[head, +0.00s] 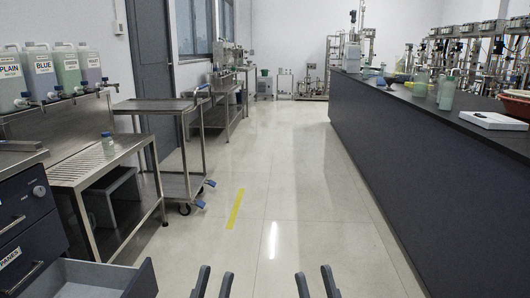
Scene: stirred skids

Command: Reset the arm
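My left gripper (213,284) shows at the bottom edge of the head view, left of centre. Its two dark fingers stand apart with only floor between them, so it is open and empty. My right gripper (315,284) shows at the bottom edge, right of centre. Its two fingers are also apart, with nothing between them. Only the finger ends show; the rest of both arms is out of view. Neither gripper touches anything visible.
An open drawer (80,280) juts out at the lower left. A long dark counter (400,150) runs along the right. The floor (290,200) between is clear.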

